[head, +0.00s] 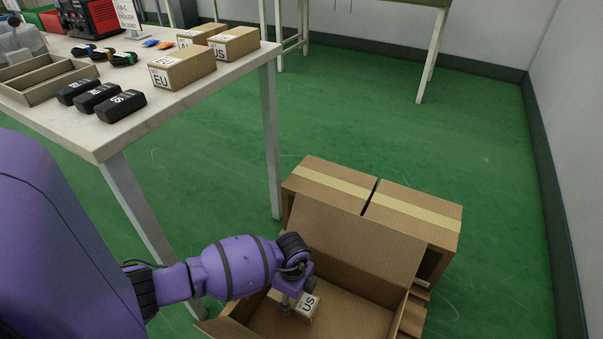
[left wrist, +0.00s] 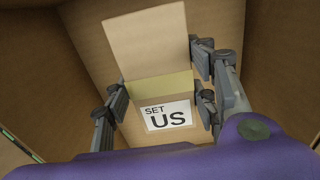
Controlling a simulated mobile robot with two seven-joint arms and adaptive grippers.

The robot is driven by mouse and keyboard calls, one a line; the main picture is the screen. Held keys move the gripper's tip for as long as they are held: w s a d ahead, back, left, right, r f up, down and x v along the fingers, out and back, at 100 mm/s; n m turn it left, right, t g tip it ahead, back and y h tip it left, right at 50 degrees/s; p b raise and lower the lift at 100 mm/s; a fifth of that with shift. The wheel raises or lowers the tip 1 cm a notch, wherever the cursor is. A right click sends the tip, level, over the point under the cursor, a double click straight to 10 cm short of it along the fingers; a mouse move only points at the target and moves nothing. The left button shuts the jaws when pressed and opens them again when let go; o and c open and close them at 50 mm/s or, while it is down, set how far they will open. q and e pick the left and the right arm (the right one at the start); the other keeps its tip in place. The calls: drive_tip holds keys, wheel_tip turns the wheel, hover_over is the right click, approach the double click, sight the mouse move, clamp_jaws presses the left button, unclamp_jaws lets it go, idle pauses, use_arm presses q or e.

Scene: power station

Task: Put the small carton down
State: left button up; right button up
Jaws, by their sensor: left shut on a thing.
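The small carton (head: 306,308) is a brown box with a white label reading "SET US". My left gripper (head: 291,297) is shut on it, inside the large open cardboard box (head: 350,307). I cannot tell whether the carton touches the box's floor. My right gripper is not in view.
Closed taped boxes (head: 412,211) stand behind the open box. A table (head: 150,118) at the left holds cartons (head: 182,68), black adapters (head: 120,106), cable coils and an empty divided tray (head: 40,82). Green floor (head: 400,130) is clear beyond, with a wall on the right.

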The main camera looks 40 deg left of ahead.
sight(294, 306)
use_arm(q)
wheel_tip(294, 306, down, 6)
drive_tip(key=b, duration=0.2)
drive_tip(key=shift+b, duration=0.4)
drive_tip(key=shift+w+r, duration=0.1)
drive_tip(key=shift+r, duration=0.05)
drive_tip(key=shift+f, duration=0.25)
drive_tip(key=o, duration=1.4)
drive_tip(key=shift+o, duration=0.2)
drive_tip(key=shift+r, duration=0.15)
wheel_tip(294, 306, up, 12)
drive_tip(key=p, duration=0.5)
drive_tip(key=shift+f, duration=0.2)
drive_tip(key=shift+r+p, duration=0.25)
drive_tip(key=shift+p, duration=0.1)
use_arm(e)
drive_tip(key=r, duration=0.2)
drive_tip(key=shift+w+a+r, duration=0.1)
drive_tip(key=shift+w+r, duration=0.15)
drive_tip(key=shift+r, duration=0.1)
